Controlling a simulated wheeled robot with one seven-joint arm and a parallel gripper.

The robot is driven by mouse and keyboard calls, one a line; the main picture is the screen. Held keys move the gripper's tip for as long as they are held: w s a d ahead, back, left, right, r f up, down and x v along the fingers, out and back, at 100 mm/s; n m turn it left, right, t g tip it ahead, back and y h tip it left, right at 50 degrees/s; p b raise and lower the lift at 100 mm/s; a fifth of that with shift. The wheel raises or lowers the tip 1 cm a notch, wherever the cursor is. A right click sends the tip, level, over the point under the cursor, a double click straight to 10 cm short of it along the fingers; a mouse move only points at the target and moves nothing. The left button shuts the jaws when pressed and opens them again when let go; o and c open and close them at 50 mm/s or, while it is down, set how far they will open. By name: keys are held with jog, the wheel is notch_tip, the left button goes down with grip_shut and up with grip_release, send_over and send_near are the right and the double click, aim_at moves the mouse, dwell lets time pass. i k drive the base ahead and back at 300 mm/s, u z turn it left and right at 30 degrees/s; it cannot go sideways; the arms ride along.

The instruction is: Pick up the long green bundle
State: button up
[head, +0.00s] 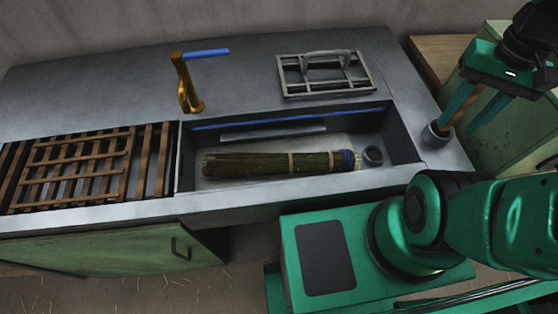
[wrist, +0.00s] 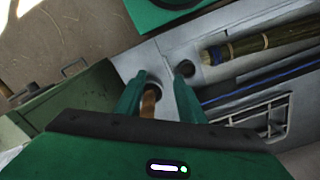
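The long green bundle (head: 262,163) lies lengthwise in the sink basin, with a pale tie and a blue band near its right end. In the wrist view the bundle (wrist: 275,37) is at the upper right, cut off by the frame edge. My gripper (head: 456,126) is to the right of the basin, pointing down, well apart from the bundle. In the wrist view my gripper (wrist: 159,75) has its two green fingers spread, with no bundle between them. A brown stick (wrist: 148,103) shows between the fingers, over a grey cup.
The grey cup (head: 437,134) stands on the counter right of the basin. A metal rack (head: 325,75) and brass tap (head: 187,85) are behind the basin; wooden slats (head: 85,168) are left. The basin has walls.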

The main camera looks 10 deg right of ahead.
aim_at(235, 165)
jog(key=k, duration=1)
jog(key=u, duration=2)
jog(key=i, duration=1.35)
jog(key=z, duration=2.05)
